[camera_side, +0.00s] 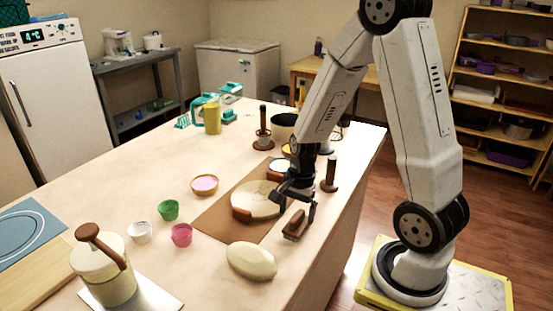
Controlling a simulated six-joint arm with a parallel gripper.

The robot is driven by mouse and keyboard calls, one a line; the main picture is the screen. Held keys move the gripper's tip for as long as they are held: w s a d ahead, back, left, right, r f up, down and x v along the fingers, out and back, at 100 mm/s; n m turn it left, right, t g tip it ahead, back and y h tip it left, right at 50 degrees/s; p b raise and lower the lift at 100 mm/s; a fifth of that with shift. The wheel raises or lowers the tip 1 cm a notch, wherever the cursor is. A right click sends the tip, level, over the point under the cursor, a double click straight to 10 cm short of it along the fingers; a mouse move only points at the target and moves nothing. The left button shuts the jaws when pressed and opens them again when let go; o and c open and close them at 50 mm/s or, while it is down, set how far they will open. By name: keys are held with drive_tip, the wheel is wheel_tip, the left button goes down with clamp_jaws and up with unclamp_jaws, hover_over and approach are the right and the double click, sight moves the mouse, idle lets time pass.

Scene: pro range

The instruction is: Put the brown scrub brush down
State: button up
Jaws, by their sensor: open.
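The brown scrub brush (296,224) is a small brown block near the right edge of the table, at the corner of the brown mat. My gripper (296,208) is open, just above and around the top of the brush. I cannot tell whether a finger touches it. The brush seems to rest on the tabletop, slightly tilted in the picture. The fingers hide part of its upper end.
A round cream piece (256,200) lies on the brown mat (213,222) left of my gripper. A pale oval loaf shape (251,261) lies in front. A dark-handled upright tool (330,174) stands behind right. Small green (168,210) and pink (181,235) cups stand left.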

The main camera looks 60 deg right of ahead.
sight(296, 216)
drive_tip(key=shift+d+r, duration=0.2)
drive_tip(key=shift+r, duration=1)
drive_tip(key=shift+d+r, duration=0.15)
drive_tip(key=shift+r, duration=1.1)
drive_tip(key=shift+d+r, duration=0.2)
drive_tip(key=shift+r, duration=1)
drive_tip(key=shift+a, duration=0.1)
drive_tip(key=shift+a+f+n, duration=0.1)
drive_tip(key=shift+a+n, duration=0.4)
drive_tip(key=shift+n, duration=0.4)
drive_tip(key=a+f+n+t+h, duration=0.1)
drive_tip(key=a+n+t, duration=0.1)
drive_tip(key=a+n, duration=0.8)
drive_tip(key=n, duration=0.6)
drive_tip(key=shift+w+f+t+h, duration=0.15)
drive_tip(key=shift+f+t+h, duration=0.1)
drive_tip(key=shift+t+h, duration=0.05)
